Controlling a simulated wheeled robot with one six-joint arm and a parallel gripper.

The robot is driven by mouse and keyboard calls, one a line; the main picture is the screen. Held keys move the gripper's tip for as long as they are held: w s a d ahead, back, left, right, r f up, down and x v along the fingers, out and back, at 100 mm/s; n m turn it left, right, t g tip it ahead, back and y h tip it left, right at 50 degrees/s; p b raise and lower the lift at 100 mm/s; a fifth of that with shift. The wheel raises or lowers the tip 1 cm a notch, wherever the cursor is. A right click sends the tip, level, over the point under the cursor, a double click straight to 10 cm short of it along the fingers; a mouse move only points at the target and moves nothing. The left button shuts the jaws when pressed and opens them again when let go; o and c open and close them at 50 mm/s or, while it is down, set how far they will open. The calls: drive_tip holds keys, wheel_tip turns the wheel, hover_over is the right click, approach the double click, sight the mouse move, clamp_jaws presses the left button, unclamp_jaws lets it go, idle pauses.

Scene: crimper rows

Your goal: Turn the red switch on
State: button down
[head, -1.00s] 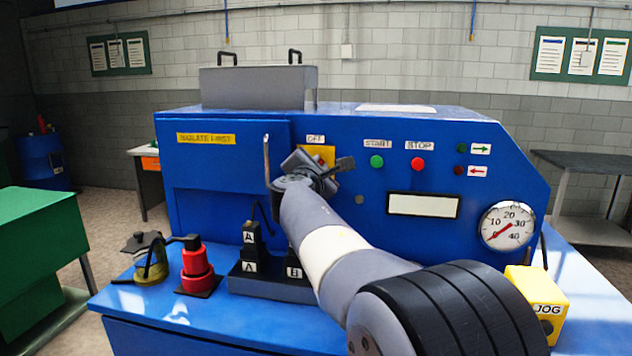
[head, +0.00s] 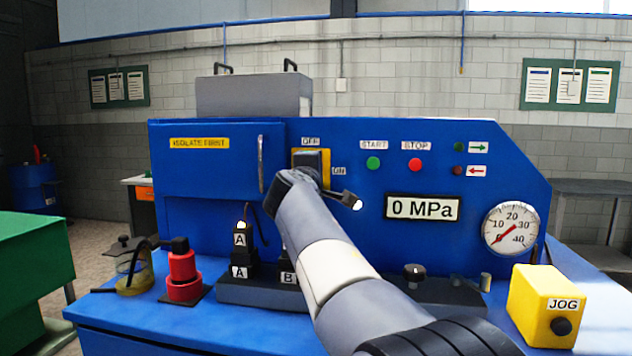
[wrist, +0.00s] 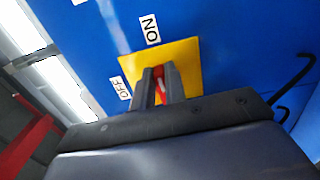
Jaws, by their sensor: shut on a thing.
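The red switch (wrist: 158,72) sits on a yellow plate (wrist: 187,56) on the blue machine front. In the wrist view the ON label (wrist: 150,29) is above the plate and the OFF label (wrist: 120,87) is to its left. My gripper (wrist: 161,76) is shut on the red switch, one finger on each side of its handle. The fingers hide part of the handle, so its exact angle is hard to tell. In the head view my arm hides the switch; the OFF label (head: 310,141) is above the plate and the ON label (head: 338,171) is to its right.
The machine display (head: 423,207) reads 0 MPa. Green START (head: 373,163) and red STOP (head: 415,164) buttons are right of the switch. A door handle (head: 261,164) stands out to its left. Black blocks (head: 241,256) and a red cylinder (head: 183,275) stand on the ledge below.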

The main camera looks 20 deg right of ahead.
drive_tip(key=shift+f+m, duration=0.1)
drive_tip(key=shift+m, duration=0.2)
drive_tip(key=c, duration=1.4)
unclamp_jaws()
drive_tip(key=shift+c, duration=0.2)
drive_tip(key=b+v, duration=0.2)
drive_tip(key=v, duration=0.8)
drive_tip(key=shift+s+a, duration=0.3)
drive_tip(key=shift+d, duration=0.1)
drive_tip(key=p+x, duration=0.2)
drive_tip(key=x, duration=0.8)
drive_tip(key=shift+w+d, duration=0.2)
drive_tip(key=shift+w, duration=0.15)
drive_tip(key=shift+s, duration=0.1)
